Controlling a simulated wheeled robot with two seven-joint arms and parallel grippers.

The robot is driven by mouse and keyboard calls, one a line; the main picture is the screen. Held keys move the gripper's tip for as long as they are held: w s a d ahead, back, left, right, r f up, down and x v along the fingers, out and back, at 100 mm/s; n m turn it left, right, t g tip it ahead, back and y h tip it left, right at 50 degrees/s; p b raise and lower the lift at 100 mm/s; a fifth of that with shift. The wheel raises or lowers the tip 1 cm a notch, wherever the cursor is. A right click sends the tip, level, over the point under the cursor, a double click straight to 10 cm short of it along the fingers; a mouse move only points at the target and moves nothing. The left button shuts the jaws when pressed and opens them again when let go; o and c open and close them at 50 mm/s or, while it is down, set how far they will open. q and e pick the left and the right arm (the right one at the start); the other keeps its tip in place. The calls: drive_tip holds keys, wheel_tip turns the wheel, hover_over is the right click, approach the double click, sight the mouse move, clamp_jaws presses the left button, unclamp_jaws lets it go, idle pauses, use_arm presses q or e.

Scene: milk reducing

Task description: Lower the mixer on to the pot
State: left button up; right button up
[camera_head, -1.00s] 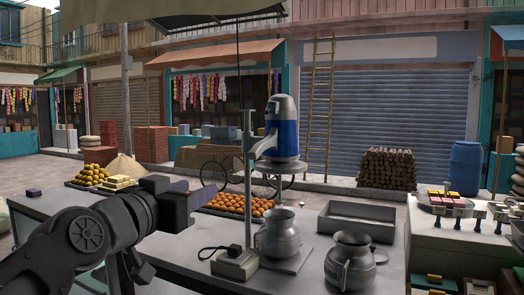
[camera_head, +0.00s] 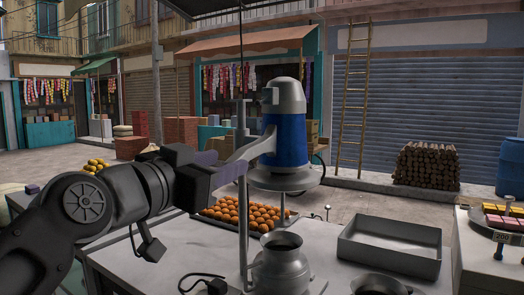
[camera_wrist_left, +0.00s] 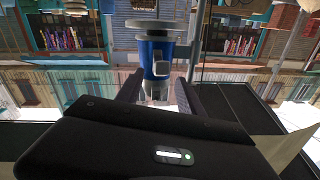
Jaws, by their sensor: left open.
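The mixer (camera_head: 288,140) has a blue motor body, a grey cap and a grey disc below. It hangs from an upright grey stand. A metal pot (camera_head: 283,268) stands below the disc, with a clear gap between them. My left gripper (camera_head: 214,168) is open beside the stand, left of the motor, at about the height of the disc. In the left wrist view the picture is upside down, and the mixer (camera_wrist_left: 158,52) appears beyond and between the open fingers (camera_wrist_left: 158,92). I cannot tell whether the gripper touches it. My right gripper is not in view.
A second metal pot (camera_head: 380,287) is cut off at the bottom edge. A grey open tray (camera_head: 390,246) lies at the right of the table. A tray of orange fruit (camera_head: 250,215) sits behind the stand. A dark cable (camera_head: 203,279) lies left of the pot.

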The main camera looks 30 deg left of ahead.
sight(241, 156)
use_arm(q)
drive_tip(key=shift+s, duration=0.1)
drive_tip(key=shift+r, duration=0.1)
drive_tip(key=shift+w+p, duration=0.3)
drive_tip(key=shift+w, duration=0.35)
drive_tip(key=w, duration=0.2)
drive_tip(key=w+p, duration=0.1)
drive_tip(key=w, duration=0.1)
drive_tip(key=w+p, duration=0.1)
drive_tip(key=w, duration=0.1)
drive_tip(key=shift+w+a, duration=0.3)
drive_tip(key=shift+a, duration=0.1)
drive_tip(key=shift+c, duration=0.5)
clamp_jaws()
